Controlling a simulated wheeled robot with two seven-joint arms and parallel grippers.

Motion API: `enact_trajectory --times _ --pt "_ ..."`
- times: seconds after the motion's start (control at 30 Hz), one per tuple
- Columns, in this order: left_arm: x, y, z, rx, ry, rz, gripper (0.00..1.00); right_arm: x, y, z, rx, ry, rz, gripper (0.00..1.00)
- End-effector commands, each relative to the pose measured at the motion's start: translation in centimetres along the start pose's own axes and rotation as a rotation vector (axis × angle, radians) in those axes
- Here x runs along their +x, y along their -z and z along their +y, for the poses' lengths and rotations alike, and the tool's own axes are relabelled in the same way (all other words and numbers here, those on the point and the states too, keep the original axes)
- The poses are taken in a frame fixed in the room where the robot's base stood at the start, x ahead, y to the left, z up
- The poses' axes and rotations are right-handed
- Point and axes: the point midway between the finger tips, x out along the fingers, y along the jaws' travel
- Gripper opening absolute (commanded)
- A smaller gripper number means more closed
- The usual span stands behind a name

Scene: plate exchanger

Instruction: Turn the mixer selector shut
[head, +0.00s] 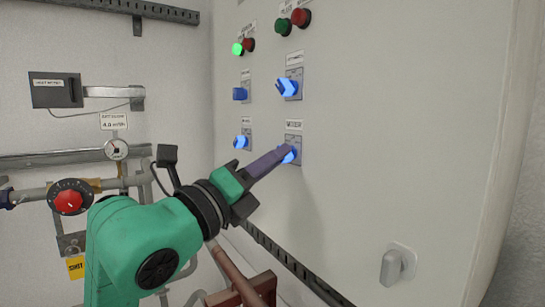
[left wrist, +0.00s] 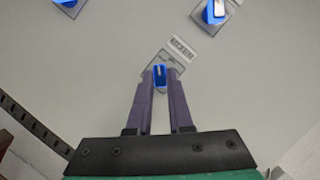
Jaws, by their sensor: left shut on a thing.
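The mixer selector (head: 289,154) is a blue knob on a square grey plate, under a label reading MIXER, on the light cabinet front. It also shows in the left wrist view (left wrist: 160,76), directly between the fingertips. My left gripper (head: 286,153) has long purple fingers and is shut on the knob, one finger on each side; it also shows in the left wrist view (left wrist: 160,82). The fingers hide part of the knob in the head view. My right gripper is not in view.
Other blue selectors sit nearby: one above (head: 289,87), one to the left (head: 242,142) and one upper left (head: 239,94). Green (head: 282,26) and red (head: 301,18) buttons are higher up. A grey handle (head: 392,266) sits lower right. Pipes and a red valve knob (head: 68,201) are at left.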

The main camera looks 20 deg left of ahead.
Motion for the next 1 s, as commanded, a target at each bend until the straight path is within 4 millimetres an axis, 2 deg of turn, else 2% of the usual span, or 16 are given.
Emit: enact_trajectory --times 0.47,0.5,0.57,0.6,0.87,1.0 --pt "-0.01 -0.29 -0.20 -0.016 -0.002 -0.008 0.00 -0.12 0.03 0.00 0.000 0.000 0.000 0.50" --pt "-0.01 -0.29 -0.19 -0.016 -0.002 -0.008 0.22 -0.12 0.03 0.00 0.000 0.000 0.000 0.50" --pt "-0.01 -0.26 -0.18 -0.016 -0.002 -0.007 0.45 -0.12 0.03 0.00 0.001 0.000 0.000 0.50" --pt "0.00 -0.23 -0.17 -0.016 -0.003 -0.006 0.49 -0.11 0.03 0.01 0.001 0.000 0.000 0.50" --pt "-0.02 -0.07 -0.06 -0.016 -0.005 -0.002 0.49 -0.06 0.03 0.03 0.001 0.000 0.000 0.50" --pt "-0.91 0.06 0.12 -0.015 -0.005 -0.003 0.49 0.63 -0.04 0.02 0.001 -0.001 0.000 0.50"
